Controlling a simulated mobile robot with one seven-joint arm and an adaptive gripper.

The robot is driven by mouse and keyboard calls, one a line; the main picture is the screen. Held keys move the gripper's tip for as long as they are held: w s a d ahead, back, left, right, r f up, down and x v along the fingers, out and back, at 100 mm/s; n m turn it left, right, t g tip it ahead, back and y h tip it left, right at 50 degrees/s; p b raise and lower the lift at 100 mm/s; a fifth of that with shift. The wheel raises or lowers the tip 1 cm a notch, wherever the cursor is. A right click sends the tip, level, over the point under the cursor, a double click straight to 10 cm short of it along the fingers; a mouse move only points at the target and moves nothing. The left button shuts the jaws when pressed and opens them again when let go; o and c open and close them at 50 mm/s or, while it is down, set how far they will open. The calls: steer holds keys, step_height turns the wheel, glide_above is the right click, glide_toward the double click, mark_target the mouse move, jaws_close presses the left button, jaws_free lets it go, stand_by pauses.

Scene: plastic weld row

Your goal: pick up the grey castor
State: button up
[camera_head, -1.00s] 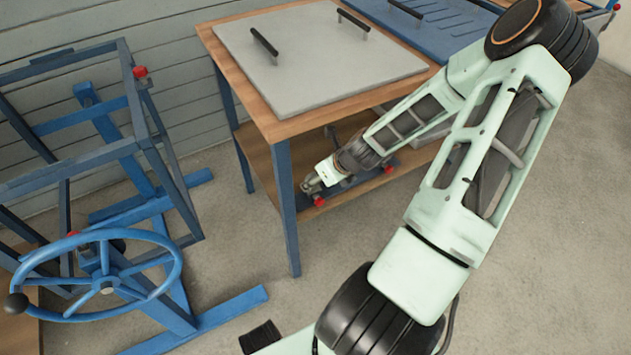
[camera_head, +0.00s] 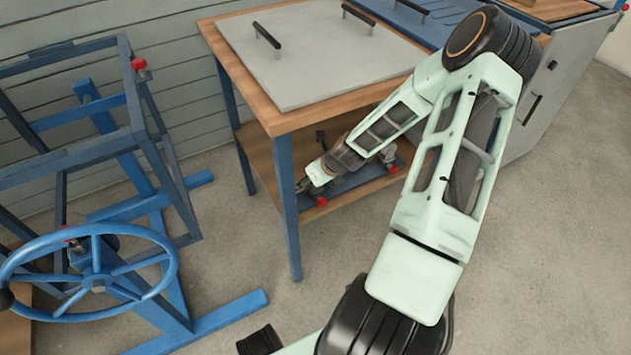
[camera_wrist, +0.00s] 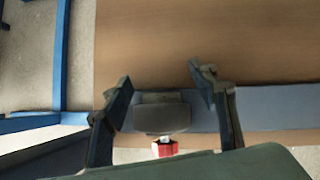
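A grey block-shaped thing that looks like the grey castor (camera_wrist: 162,118) sits between the fingers of my gripper (camera_wrist: 162,95) in the wrist view. The fingers are open, one on each side, with a visible gap on the right and a narrower one on the left. I cannot tell whether either finger touches it. A red knob (camera_wrist: 165,148) shows just below it. In the head view my gripper (camera_head: 308,184) is low over the wooden lower shelf (camera_head: 262,160), under the tabletop. The castor cannot be made out there.
A blue strip (camera_wrist: 275,106) lies along the shelf; its red knob (camera_head: 321,202) shows in the head view. A blue table leg (camera_head: 285,205) stands close to my gripper. The tabletop bears a grey panel (camera_head: 320,60). A blue frame with a handwheel (camera_head: 95,262) stands left.

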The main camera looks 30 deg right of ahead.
steer(key=c, duration=1.3)
steer(key=shift+c, duration=0.2)
